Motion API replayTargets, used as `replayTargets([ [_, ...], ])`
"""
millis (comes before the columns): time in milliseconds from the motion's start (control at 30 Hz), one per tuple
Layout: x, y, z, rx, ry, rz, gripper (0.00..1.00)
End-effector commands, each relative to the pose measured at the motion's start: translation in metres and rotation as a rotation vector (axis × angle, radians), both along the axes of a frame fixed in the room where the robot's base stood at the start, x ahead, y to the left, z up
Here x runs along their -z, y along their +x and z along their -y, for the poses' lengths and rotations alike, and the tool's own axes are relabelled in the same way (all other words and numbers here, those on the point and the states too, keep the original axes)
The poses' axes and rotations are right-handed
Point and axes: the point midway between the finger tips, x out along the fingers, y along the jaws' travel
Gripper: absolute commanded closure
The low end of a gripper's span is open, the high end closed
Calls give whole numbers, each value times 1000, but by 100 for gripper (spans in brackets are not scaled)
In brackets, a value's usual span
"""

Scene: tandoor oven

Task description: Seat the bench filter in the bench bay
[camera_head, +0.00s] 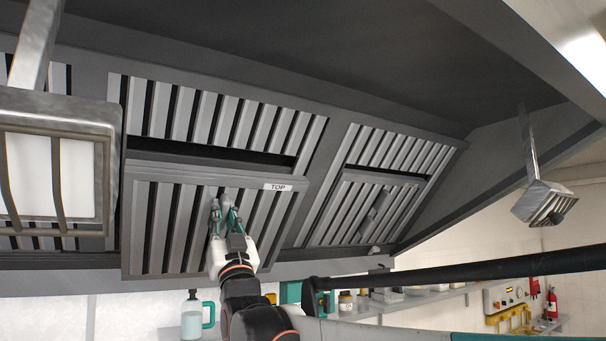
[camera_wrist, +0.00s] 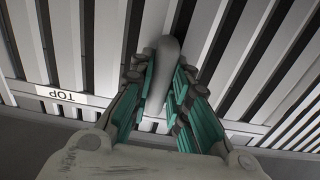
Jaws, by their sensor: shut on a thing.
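The filter, a grey slatted panel (camera_head: 165,222) with a white TOP label (camera_head: 278,187) at its upper right, is at the left part of the sloping hood. My gripper (camera_head: 222,208) is shut on the filter's grey handle (camera_wrist: 163,50), which stands between the teal-lined fingers (camera_wrist: 163,82) in the wrist view. The panel overlaps the lower front of a hood bay. A dark gap (camera_head: 205,155) shows above its top edge. The panel's left and lower edges overlap the hood frame, so it appears in front of it. Its back side and the bay's lower rail are hidden.
Another slatted filter (camera_head: 375,208) with a handle sits in the bay to the right. Lamps hang at left (camera_head: 55,165) and right (camera_head: 545,203). A black bar (camera_head: 460,270) crosses the lower right. A shelf (camera_head: 420,298) with jars and a jug (camera_head: 192,318) are below.

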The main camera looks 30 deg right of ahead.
Motion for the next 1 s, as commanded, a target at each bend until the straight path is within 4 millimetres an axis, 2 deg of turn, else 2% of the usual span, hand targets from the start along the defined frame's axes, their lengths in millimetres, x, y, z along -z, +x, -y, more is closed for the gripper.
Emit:
replayTargets([
  [500,-29,25,-1,-3,0,3,100],
  [1000,-38,35,-1,-3,0,3,100],
])
